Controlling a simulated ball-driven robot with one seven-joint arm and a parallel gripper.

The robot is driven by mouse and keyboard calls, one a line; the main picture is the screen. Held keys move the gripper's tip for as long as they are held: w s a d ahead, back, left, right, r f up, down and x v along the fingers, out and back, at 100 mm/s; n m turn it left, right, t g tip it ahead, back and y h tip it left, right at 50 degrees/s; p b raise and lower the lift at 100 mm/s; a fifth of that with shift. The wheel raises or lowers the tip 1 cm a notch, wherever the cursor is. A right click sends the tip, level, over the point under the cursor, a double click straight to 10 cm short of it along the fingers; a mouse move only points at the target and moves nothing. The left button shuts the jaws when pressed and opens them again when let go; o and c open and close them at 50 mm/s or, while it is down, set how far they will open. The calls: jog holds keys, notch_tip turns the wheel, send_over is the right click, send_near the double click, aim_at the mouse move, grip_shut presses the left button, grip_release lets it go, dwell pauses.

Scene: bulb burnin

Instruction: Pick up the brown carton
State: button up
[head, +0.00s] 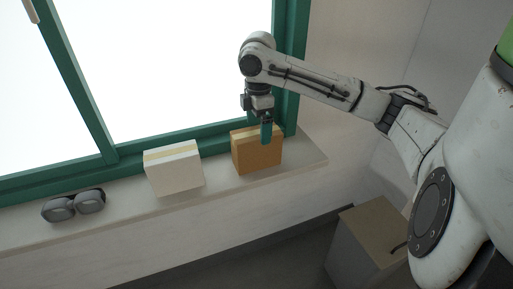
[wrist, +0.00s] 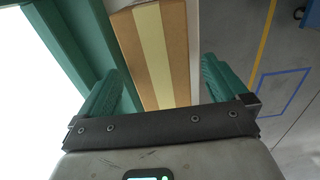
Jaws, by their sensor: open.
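The brown carton (head: 256,156) stands upright on the windowsill at its right end, with a pale tape strip along its top. In the wrist view the carton's top (wrist: 153,45) lies between the two teal fingers, with its tape strip running away from me. My gripper (head: 266,131) is at the carton's top, with one finger in front of the carton's near face in the head view. In the wrist view my gripper (wrist: 158,85) is open, with a finger on each side of the carton. I cannot tell whether either finger touches it.
A white carton (head: 174,169) stands left of the brown one on the sill (head: 216,190). Grey headphones or goggles (head: 73,205) lie farther left. The green window frame (head: 290,60) rises close behind the brown carton. A grey box (head: 372,232) stands below, at right.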

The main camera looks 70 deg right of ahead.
aim_at(257, 132)
jog(key=shift+w+a+f+p, duration=0.1)
jog(key=shift+f+p, duration=0.15)
jog(key=shift+f, duration=0.95)
jog(key=shift+w+a+f+p, duration=0.1)
jog(key=shift+f+p, duration=0.1)
jog(key=shift+f, duration=0.95)
jog(key=shift+c, duration=0.5)
jog(key=c, duration=1)
jog(key=shift+r, duration=0.1)
